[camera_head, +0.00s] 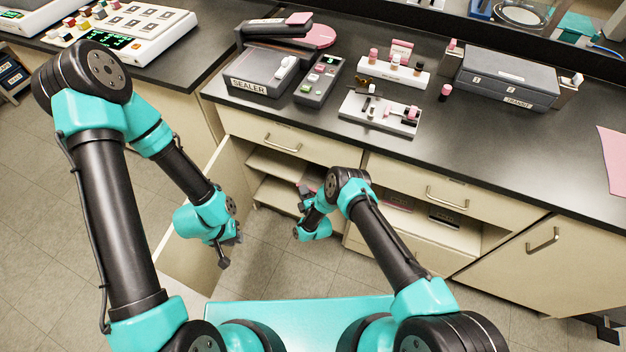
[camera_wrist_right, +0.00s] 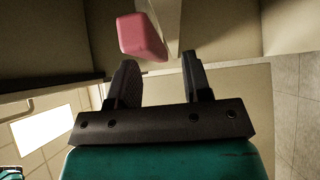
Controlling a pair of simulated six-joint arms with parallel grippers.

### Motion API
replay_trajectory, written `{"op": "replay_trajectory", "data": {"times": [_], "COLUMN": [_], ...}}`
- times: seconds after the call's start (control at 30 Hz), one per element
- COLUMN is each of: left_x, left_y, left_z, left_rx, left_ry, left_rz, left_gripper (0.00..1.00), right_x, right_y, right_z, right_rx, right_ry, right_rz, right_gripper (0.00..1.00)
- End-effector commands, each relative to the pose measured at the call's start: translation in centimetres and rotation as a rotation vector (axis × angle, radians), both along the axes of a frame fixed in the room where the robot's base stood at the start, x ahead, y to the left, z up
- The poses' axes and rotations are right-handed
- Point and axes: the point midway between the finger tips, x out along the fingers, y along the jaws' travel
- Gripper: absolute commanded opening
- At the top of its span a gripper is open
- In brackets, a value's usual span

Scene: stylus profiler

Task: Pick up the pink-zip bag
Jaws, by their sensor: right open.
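I cannot make out a bag with a pink zip for certain. A pink block-like thing (camera_wrist_right: 142,37) shows in the right wrist view, just beyond my right gripper (camera_wrist_right: 160,72) and apart from its fingers. I cannot tell whether it is the bag. My right gripper is open and empty, its two dark fingers spread. In the head view my right gripper (camera_head: 305,198) reaches to the open cabinet shelves (camera_head: 275,163), where the arm partly hides the inside. My left gripper (camera_head: 228,253) hangs in front of the open cabinet door; its jaws are too small to read.
The open cabinet door (camera_head: 205,215) stands between the arms' left side and the shelves. The counter (camera_head: 480,135) above holds a sealer (camera_head: 262,72), a small keypad device (camera_head: 320,80), a white tray (camera_head: 380,114) and a grey drawer box (camera_head: 505,78). A pink sheet (camera_head: 612,155) lies at right.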

Motion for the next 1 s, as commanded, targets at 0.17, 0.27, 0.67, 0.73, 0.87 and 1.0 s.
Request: {"op": "replay_trajectory", "data": {"times": [0.17, 0.27, 0.67, 0.73, 0.87, 1.0], "left_x": [0.0, 0.0, 0.0, 0.0, 0.0, 0.0], "left_y": [0.0, 0.0, 0.0, 0.0, 0.0, 0.0], "left_z": [0.0, 0.0, 0.0, 0.0, 0.0, 0.0], "left_rx": [0.0, 0.0, 0.0, 0.0, 0.0, 0.0], "left_ry": [0.0, 0.0, 0.0, 0.0, 0.0, 0.0], "left_rz": [0.0, 0.0, 0.0, 0.0, 0.0, 0.0], "left_gripper": [0.22, 0.22, 0.22, 0.22, 0.22, 0.22], "right_x": [0.87, 0.87, 0.86, 0.86, 0.86, 0.86], "right_y": [0.37, 0.37, 0.35, 0.34, 0.34, 0.34], "right_z": [-0.02, -0.02, -0.01, -0.01, -0.01, -0.01], "right_rx": [0.001, 0.001, 0.001, 0.0, 0.0, 0.0], "right_ry": [0.001, 0.001, 0.001, 0.0, 0.0, 0.0], "right_rz": [0.001, 0.001, 0.001, 0.0, 0.001, 0.001], "right_gripper": [0.45, 0.45, 0.38, 0.31, 0.19, 0.05]}}
